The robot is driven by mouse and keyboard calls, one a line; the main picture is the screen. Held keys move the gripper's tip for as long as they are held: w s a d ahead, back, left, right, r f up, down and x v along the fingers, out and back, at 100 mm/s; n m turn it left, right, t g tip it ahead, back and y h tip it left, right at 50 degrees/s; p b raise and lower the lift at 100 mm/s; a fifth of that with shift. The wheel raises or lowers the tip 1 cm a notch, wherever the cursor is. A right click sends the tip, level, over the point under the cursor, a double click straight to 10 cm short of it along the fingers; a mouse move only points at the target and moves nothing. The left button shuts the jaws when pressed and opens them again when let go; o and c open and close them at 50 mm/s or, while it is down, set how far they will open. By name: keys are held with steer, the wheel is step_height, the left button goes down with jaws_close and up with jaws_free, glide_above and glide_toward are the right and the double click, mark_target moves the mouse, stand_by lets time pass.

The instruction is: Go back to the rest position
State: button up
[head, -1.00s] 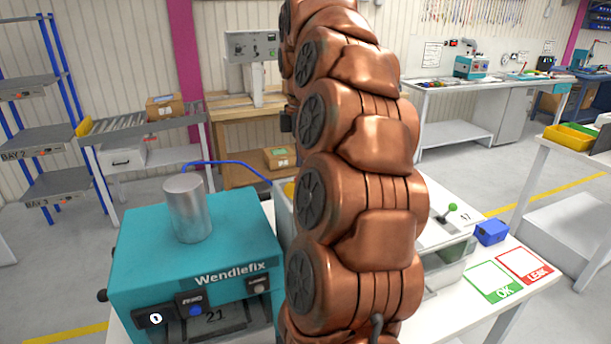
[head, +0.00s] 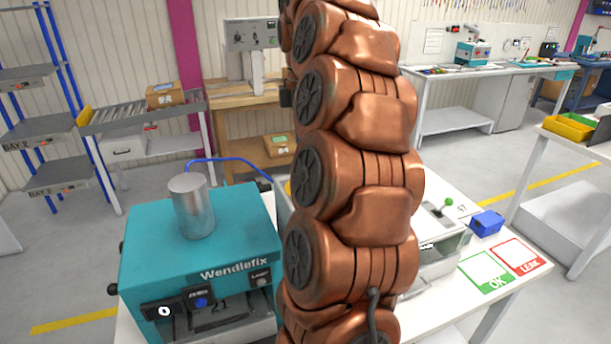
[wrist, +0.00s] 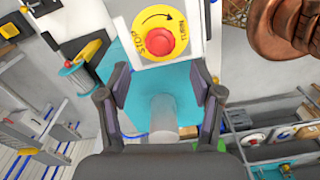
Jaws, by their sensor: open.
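My copper-coloured arm (head: 355,180) stands up through the middle of the head view and hides part of the bench behind it. My gripper is outside the head view. In the wrist view my gripper (wrist: 163,92) is open, with its two dark fingers apart and no object held between them. Beyond the fingers show a teal surface and a pale grey cylinder (wrist: 163,116). A red stop button (wrist: 161,40) on a yellow disc is above the fingertips in the picture.
A teal Wendlefix machine (head: 200,255) with a metal cylinder (head: 191,206) on top stands left of my arm. Right of it are a blue box (head: 487,222), a green OK card (head: 487,272) and a red LEAK card (head: 518,257). Floor shows beyond the bench.

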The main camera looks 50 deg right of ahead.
stand_by(0.4)
steer(key=s+a+f+m, duration=0.15)
steer(key=a+f, duration=0.25)
steer(key=a, duration=0.6)
steer(key=s+a+f+m, duration=0.1)
steer(key=a+f+m, duration=0.15)
steer(key=a, duration=0.75)
steer(key=s+a+f+m+g, duration=0.1)
steer(key=s+a+f+m, duration=0.1)
steer(key=s+a+f, duration=0.3)
steer(key=s+a+f+m, duration=0.3)
steer(key=s+a+f, duration=0.3)
steer(key=s+f, duration=0.3)
steer(key=shift+s+m+g, duration=0.3)
steer(key=shift+s+g, duration=0.1)
steer(key=shift+s, duration=0.2)
